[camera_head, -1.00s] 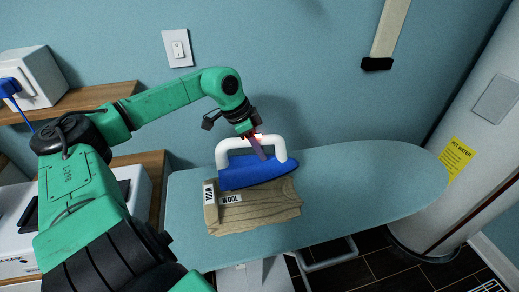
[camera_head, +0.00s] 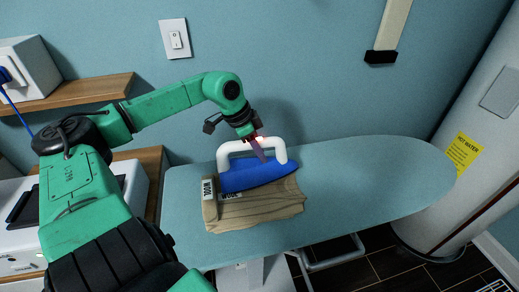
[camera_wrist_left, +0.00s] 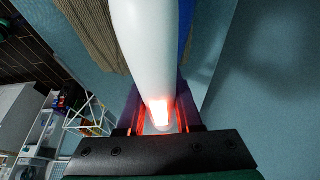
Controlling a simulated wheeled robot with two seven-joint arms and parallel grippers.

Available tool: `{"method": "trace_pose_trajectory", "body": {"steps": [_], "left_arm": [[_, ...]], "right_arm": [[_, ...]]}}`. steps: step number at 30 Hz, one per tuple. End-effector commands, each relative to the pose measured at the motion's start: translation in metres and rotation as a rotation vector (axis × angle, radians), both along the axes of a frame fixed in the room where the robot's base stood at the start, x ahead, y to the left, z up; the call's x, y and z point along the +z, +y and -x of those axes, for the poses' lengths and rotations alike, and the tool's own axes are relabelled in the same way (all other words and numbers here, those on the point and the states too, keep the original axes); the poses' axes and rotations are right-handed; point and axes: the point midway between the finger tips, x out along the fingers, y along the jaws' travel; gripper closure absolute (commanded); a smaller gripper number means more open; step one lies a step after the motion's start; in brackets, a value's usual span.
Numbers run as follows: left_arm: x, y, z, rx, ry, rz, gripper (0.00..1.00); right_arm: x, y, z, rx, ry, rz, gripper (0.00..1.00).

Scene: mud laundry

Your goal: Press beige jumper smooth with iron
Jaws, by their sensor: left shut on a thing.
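The beige jumper (camera_head: 262,213) lies folded on the left part of the ironing board, with a white wool label at its left edge. The iron (camera_head: 262,174), with a blue body and a white handle, rests over the back part of the jumper and covers part of a second label. My left gripper (camera_head: 262,150) is shut on the iron's white handle. In the left wrist view the handle (camera_wrist_left: 146,50) runs between the fingers (camera_wrist_left: 160,115), and the jumper (camera_wrist_left: 92,28) shows beside it. My right gripper is not in view.
The blue-green ironing board (camera_head: 385,180) is bare to the right of the iron. A wall stands close behind it. A white water heater (camera_head: 455,190) with a yellow label is at the right. A wooden shelf (camera_head: 80,98) is at the left.

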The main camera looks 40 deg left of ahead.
Motion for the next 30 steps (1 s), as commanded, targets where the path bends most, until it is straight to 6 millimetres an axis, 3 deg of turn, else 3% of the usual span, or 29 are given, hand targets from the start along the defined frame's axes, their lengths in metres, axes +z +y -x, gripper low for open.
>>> {"method": "trace_pose_trajectory", "body": {"steps": [30], "left_arm": [[-0.0038, -0.0002, -0.0019, 0.001, -0.010, 0.002, 1.00]], "right_arm": [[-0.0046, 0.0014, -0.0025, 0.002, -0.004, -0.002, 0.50]]}}
